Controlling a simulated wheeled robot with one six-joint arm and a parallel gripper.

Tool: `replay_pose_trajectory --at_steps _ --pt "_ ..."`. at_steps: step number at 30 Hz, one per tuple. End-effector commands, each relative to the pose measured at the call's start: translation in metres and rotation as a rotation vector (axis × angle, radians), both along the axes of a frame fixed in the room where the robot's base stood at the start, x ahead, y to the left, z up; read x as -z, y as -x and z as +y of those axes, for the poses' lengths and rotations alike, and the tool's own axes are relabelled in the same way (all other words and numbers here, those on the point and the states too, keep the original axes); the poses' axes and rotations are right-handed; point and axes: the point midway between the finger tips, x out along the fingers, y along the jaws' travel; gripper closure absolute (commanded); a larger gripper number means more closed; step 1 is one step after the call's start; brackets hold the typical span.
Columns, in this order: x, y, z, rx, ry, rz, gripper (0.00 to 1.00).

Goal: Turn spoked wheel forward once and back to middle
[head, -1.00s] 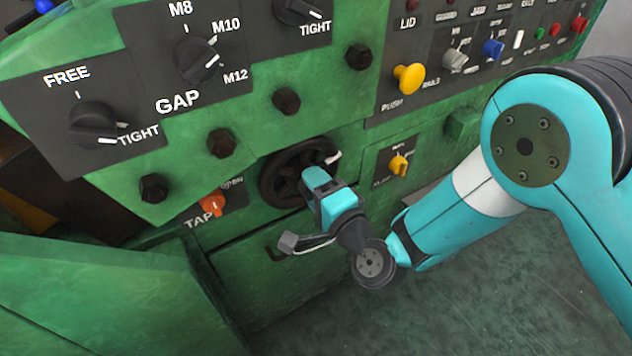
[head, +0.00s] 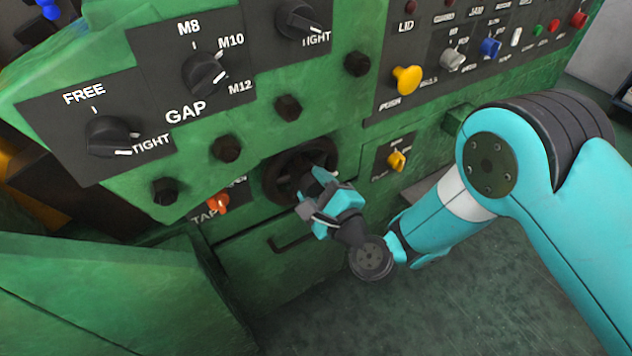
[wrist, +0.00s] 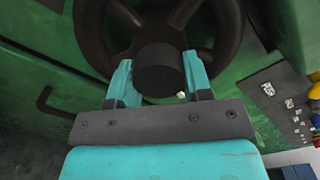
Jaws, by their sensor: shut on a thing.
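The dark spoked wheel (head: 272,180) sits on the lower green machine front in the head view, partly hidden behind my gripper. In the wrist view its rim and spokes (wrist: 222,40) fill the top. My gripper (head: 310,187) is at the wheel's middle, its wrist rolled. In the wrist view my gripper (wrist: 160,85) has its two teal fingers on either side of the round dark hub (wrist: 158,68), shut on it. A small pale spot shows by the right finger.
An orange TAP knob (head: 217,202) is left of the wheel and a small yellow knob (head: 397,161) is right of it. Dark bolt heads (head: 288,107) stick out above. A green panel (head: 110,290) stands at lower left. Open floor (head: 430,310) lies at lower right.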

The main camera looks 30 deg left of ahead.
Motion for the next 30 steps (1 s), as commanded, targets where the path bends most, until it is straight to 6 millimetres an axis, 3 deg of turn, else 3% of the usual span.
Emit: replay_pose_trajectory --at_steps 17,18,20,21,30 --pt "0.0011 0.0022 0.0006 -0.005 -0.014 0.032 0.97" --pt "0.0011 0.0022 0.0006 -0.005 -0.014 0.032 0.48" --pt "0.0009 0.0019 0.0006 -0.005 -0.014 0.031 0.34" --pt "0.0008 0.0017 0.0005 -0.004 -0.015 0.031 0.29" --pt "0.0002 0.0004 -0.0001 -0.001 -0.016 0.03 0.29"
